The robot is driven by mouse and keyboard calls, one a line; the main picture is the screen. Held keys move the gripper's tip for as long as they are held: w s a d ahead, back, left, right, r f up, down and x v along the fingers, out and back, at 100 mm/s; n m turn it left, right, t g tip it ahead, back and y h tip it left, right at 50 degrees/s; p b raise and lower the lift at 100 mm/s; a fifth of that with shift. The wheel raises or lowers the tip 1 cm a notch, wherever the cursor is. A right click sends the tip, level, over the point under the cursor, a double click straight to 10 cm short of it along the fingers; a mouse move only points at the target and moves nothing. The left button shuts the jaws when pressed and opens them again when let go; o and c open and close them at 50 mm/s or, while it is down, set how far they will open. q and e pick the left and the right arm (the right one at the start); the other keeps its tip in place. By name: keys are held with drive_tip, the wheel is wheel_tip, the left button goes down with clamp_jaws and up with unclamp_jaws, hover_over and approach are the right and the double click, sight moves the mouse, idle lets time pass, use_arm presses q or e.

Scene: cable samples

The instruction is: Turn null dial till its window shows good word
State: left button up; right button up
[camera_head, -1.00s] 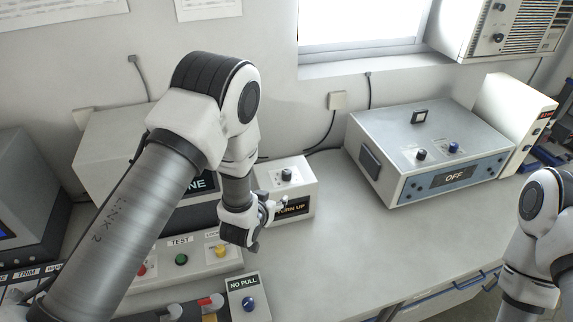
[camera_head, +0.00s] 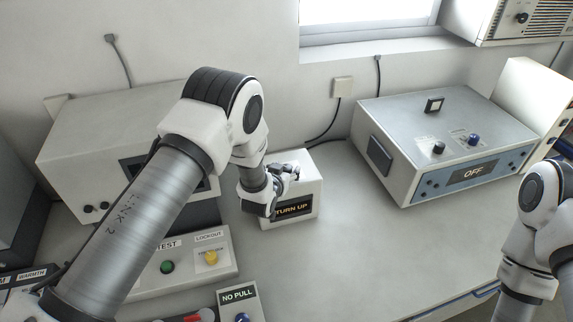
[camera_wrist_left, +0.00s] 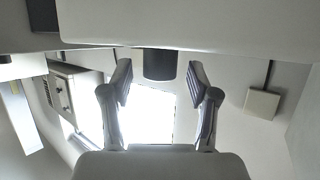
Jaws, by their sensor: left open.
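The white box with the dial (camera_head: 306,198) stands on the bench, and its black window (camera_head: 293,209) shows "TURN UP" in orange letters. My left gripper (camera_head: 287,171) is over the top of this box and hides the dial in the head view. In the left wrist view the dark round dial (camera_wrist_left: 159,64) stands out from the box's pale face (camera_wrist_left: 200,25). The open left fingers (camera_wrist_left: 160,85) are on either side of the dial, with a gap each side. My right arm shows at the right edge, but its gripper is out of view.
A large instrument (camera_head: 440,145) with an "OFF" window stands to the right. A panel with a green button (camera_head: 167,267) and yellow knob (camera_head: 210,257) lies in front left, near a "NO PULL" box (camera_head: 238,296). The bench right of the dial box is clear.

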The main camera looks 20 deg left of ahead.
use_arm(q)
drive_tip(key=shift+w+f, duration=0.25)
drive_tip(key=shift+w, duration=0.4)
clamp_jaws()
drive_tip(key=shift+f+m+h+b, duration=0.15)
drive_tip(key=shift+m+h+b, duration=0.35)
drive_tip(key=shift+h, duration=0.1)
drive_tip(key=m+h+b, duration=0.2)
drive_tip(key=h, duration=0.1)
drive_tip(key=shift+a+m+g, duration=0.1)
drive_tip(key=shift+m+g, duration=0.2)
drive_tip(key=shift+m+g+h+b, duration=0.5)
drive_tip(key=shift+m+h+b, duration=0.3)
drive_tip(key=shift+m+h, duration=0.35)
drive_tip(key=shift+m+g+h, duration=0.7)
drive_tip(key=shift+m+h, duration=0.15)
drive_tip(key=shift+h+b, duration=0.3)
